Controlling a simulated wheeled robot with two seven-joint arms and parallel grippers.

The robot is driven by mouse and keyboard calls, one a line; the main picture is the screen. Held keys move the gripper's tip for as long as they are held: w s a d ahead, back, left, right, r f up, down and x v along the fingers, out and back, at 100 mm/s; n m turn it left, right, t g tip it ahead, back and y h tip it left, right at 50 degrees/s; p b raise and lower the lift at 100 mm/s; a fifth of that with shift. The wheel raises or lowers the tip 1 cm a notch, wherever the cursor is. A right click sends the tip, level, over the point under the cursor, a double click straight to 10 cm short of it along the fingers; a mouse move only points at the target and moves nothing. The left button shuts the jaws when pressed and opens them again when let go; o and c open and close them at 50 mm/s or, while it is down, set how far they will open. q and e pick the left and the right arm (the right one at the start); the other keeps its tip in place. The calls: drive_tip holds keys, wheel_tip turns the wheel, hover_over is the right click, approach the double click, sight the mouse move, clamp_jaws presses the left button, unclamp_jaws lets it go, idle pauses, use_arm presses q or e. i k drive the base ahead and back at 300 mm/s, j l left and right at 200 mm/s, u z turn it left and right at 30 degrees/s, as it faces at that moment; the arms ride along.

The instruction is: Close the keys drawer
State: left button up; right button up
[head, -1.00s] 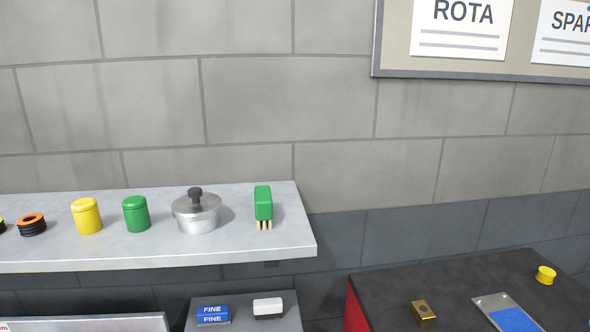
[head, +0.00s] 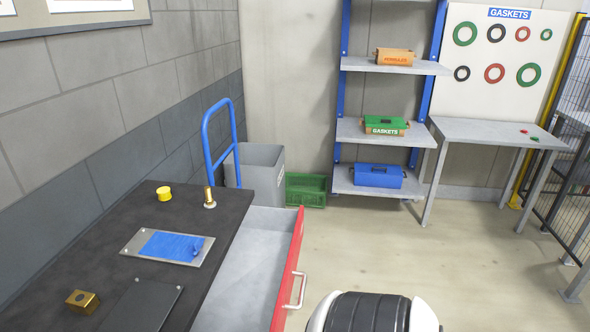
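An open drawer (head: 243,262) with a grey inside and a red front (head: 289,273) juts out from under the dark worktop (head: 108,232). Its silver bar handle (head: 297,291) is on the front, facing right. The part of the drawer I see inside looks empty; its near end is cut off by the picture's bottom edge. No label for keys can be read on it. Neither gripper shows in the head view. A black and white rounded part at the bottom, right of the drawer, looks like my own arm.
The worktop holds a brass block (head: 82,301), a plate with a blue sheet (head: 167,246), a yellow knob (head: 163,193) and a brass fitting (head: 209,198). A blue-handled trolley (head: 218,140), grey bin (head: 262,172) and green crate (head: 306,190) stand beyond. Floor right of the drawer is clear.

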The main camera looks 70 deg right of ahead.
sight(251, 290)
drive_tip(key=l+z, duration=0.15)
drive_tip(key=z, duration=1.8)
